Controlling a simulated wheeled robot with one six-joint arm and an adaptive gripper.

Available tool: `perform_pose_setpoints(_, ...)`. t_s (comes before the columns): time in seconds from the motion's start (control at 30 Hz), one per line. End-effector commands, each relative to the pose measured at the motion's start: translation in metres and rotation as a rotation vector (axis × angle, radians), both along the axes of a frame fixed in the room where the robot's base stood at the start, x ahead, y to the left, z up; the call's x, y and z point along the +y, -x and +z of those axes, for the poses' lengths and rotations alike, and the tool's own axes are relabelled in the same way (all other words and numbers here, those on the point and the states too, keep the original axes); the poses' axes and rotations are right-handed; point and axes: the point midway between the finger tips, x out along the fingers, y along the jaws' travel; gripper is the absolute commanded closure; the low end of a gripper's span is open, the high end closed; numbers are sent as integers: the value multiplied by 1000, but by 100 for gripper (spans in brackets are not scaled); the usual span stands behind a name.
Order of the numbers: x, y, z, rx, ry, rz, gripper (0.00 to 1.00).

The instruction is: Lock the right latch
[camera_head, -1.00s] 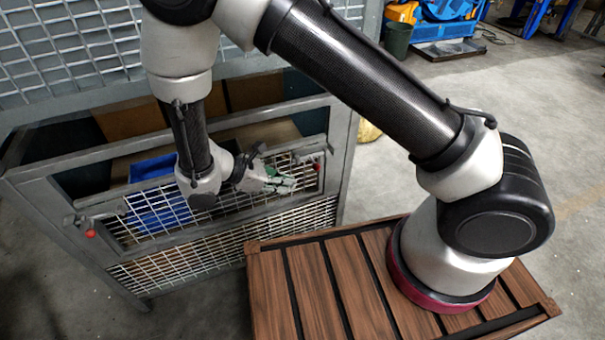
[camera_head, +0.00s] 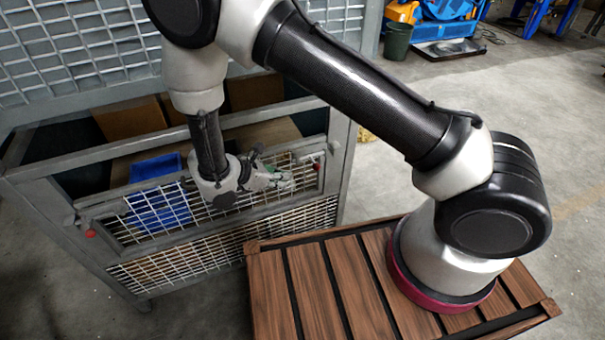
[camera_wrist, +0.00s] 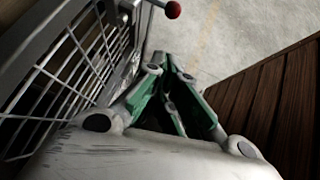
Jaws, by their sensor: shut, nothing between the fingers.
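The right latch shows as a red knob (camera_head: 317,167) at the upper right corner of the cage's mesh door panel (camera_head: 165,211). In the wrist view the red knob (camera_wrist: 173,9) is at the top, on the end of a metal rod beside the mesh. My gripper (camera_head: 287,181) is in front of the panel, just left of and a little below the knob. Its green-padded fingers (camera_wrist: 165,62) point toward the knob in the wrist view, apart from it. The gripper is shut and empty. The latch's inner parts are too small to make out.
A second latch with a red knob (camera_head: 91,233) is at the panel's left side. A blue bin (camera_head: 155,168) and cardboard boxes (camera_head: 128,119) are inside the cage. Brown wooden slats (camera_head: 315,285) lie close on the right. Open concrete floor (camera_head: 400,150) is beyond the cage.

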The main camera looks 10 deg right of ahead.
Motion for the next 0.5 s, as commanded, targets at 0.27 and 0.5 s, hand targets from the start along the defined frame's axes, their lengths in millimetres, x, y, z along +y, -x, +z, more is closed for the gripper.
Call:
perform_pose_setpoints(0.27, -43, -17, -27, 1, -1, -4, 100)
perform_pose_setpoints(0.5, -66, -26, -21, 0, 0, -1, 100)
